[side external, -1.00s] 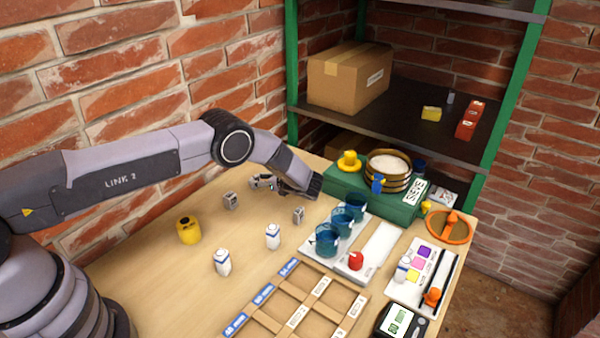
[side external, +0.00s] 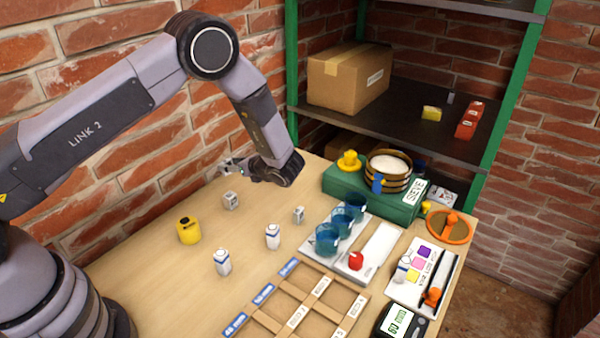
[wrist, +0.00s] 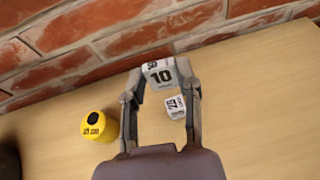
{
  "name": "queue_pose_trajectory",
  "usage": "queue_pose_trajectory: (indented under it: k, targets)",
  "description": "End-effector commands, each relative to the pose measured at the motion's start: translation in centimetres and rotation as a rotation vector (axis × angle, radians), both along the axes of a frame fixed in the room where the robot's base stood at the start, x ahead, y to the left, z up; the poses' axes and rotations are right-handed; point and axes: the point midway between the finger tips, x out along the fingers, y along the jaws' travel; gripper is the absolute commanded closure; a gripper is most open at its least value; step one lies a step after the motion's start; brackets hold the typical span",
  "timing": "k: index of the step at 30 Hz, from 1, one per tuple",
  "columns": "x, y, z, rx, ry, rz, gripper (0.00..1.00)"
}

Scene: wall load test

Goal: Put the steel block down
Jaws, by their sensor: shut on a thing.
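My gripper (wrist: 161,82) is shut on a pale grey steel block (wrist: 160,76) marked 10, which sits between its two fingertips in the wrist view. In the side external view my gripper (side external: 234,167) is near the brick wall and looks raised above the table; the held block is too small to make out clearly there. A smaller grey block (wrist: 176,106) marked 25 stands on the wooden table below and beyond the fingers. Small grey blocks (side external: 231,200) (side external: 298,215) stand on the table in the side view.
A yellow weight (side external: 188,230) stands at left, also in the wrist view (wrist: 99,126). Two white bottle-like items (side external: 273,236) (side external: 222,262) stand in front. Blue cups (side external: 327,240), a wooden divided tray (side external: 262,318) and a green sieve box (side external: 345,185) fill the right. Bare table (side external: 165,285) lies at front left.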

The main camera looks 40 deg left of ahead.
Motion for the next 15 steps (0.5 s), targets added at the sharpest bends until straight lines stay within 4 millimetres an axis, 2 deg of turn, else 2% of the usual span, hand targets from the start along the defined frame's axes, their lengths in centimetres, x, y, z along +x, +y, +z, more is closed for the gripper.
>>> queue_pose_trajectory:
  k: [3,8,11,15]
  targets:
    - [-2.0,-0.2,0.9,0.001,0.001,-0.002,1.0]
    - [-3.8,-0.7,1.5,-0.001,0.002,-0.008,1.0]
    - [-5.8,-2.2,1.2,-0.003,0.006,-0.042,1.0]
    - [-10.6,-5.4,0.6,-0.011,0.012,-0.13,1.0]
